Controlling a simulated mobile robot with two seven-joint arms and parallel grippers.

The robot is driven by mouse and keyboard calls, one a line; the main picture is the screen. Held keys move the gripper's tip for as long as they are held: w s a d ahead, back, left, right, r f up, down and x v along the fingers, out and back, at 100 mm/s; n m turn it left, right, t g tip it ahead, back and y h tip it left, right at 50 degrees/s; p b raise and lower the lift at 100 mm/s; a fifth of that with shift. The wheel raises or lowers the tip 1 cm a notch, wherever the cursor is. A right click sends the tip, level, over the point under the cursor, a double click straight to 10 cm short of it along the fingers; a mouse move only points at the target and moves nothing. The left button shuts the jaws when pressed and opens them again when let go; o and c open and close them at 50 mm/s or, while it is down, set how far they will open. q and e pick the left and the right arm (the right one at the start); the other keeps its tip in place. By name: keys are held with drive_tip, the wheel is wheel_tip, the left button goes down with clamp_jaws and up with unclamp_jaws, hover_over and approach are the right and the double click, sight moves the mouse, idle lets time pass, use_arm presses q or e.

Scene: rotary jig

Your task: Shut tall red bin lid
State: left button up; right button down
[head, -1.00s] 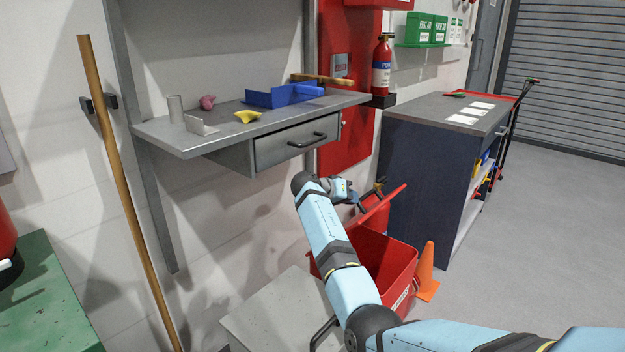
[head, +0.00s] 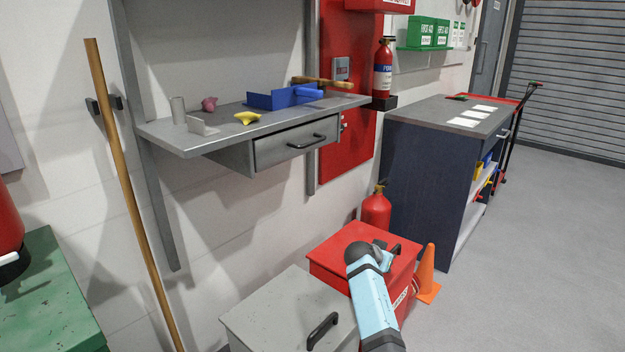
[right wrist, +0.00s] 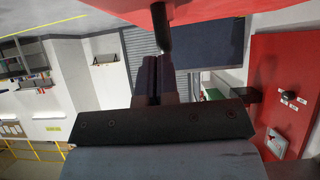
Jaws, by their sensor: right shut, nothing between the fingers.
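The tall red bin (head: 330,278) stands on the floor right of the grey bin. I cannot tell if a small gap remains under the lid. In the right wrist view my right gripper (right wrist: 158,80) is shut and empty, close to a dark handle (right wrist: 162,28) on a red surface (right wrist: 225,10). My left gripper is not in view.
A grey bin (head: 270,310) with a black handle stands directly left. An orange cone (head: 427,275) is close on the right, and a red extinguisher (head: 376,210) behind. A wall shelf (head: 220,140) with a drawer hangs above. Open floor lies to the right.

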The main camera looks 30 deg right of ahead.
drive_tip(key=shift+s+d+f, duration=0.2)
drive_tip(key=shift+s+f, duration=0.05)
drive_tip(key=shift+f, duration=0.4)
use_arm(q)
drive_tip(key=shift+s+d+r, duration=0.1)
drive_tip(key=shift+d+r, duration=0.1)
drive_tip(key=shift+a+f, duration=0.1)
use_arm(e)
drive_tip(key=shift+s+f, duration=0.1)
drive_tip(key=shift+f, duration=0.05)
drive_tip(key=shift+a, duration=0.1)
